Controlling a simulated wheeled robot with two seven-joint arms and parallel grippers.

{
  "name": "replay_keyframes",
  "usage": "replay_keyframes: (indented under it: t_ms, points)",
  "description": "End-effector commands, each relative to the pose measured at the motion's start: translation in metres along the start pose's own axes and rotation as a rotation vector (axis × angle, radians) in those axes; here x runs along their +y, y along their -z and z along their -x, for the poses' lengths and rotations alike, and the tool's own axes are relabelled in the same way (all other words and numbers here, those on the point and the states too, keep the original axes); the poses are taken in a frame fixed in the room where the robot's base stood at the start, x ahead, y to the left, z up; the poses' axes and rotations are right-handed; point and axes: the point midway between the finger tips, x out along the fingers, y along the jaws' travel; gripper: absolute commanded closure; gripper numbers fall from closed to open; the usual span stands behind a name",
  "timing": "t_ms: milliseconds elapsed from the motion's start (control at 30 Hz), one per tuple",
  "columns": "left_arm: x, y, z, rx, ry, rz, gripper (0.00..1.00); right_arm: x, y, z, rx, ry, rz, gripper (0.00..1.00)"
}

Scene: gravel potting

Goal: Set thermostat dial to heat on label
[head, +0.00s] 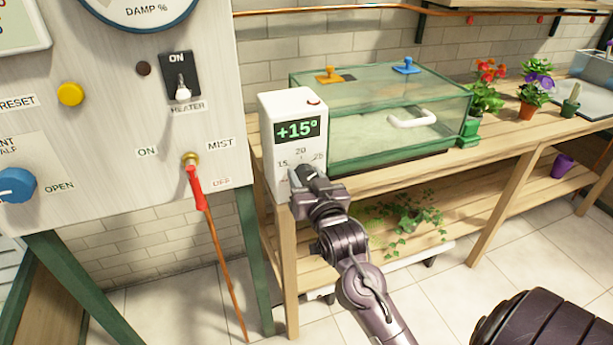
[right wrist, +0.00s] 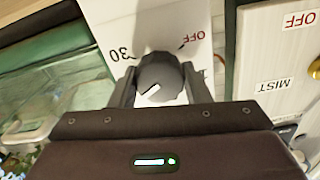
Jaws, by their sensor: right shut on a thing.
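The thermostat (head: 284,112) is a white box at the left end of the wooden bench. Its green display (head: 297,129) reads +15°. Scale numbers 15, 20 and 25 show below the display. My right gripper (head: 308,178) is at the lower front of the box and hides most of the dial there. In the right wrist view, the grey dial (right wrist: 162,76) sits between the two fingers of my right gripper (right wrist: 161,88), which are shut on it. The dial's white mark points to the lower left of that view. The printed 30 and OFF show beside it. My left gripper is not in view.
A glass case (head: 385,120) with a white handle stands right beside the thermostat. Potted flowers (head: 487,88) stand farther right. The control panel (head: 120,130) on the left has a heater switch (head: 182,88) up close and a red mist lever (head: 195,187).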

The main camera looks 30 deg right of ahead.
Motion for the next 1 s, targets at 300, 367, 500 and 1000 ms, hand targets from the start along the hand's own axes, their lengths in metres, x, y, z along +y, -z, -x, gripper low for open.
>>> replay_keyframes:
  t_ms: [300, 367, 500, 1000]
  points:
    - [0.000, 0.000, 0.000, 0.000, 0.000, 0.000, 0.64, 0.000, -0.001, 0.000, -0.002, 0.000, 0.001, 0.35]
    - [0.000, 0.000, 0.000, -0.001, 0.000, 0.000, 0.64, 0.000, -0.001, 0.000, -0.002, 0.000, 0.001, 0.35]
    - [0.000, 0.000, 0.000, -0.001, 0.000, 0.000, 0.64, 0.000, -0.001, 0.000, -0.001, 0.000, 0.001, 0.35]
    - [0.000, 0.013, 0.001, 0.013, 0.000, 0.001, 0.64, 0.000, -0.003, 0.060, -0.004, 0.000, 0.001, 0.35]
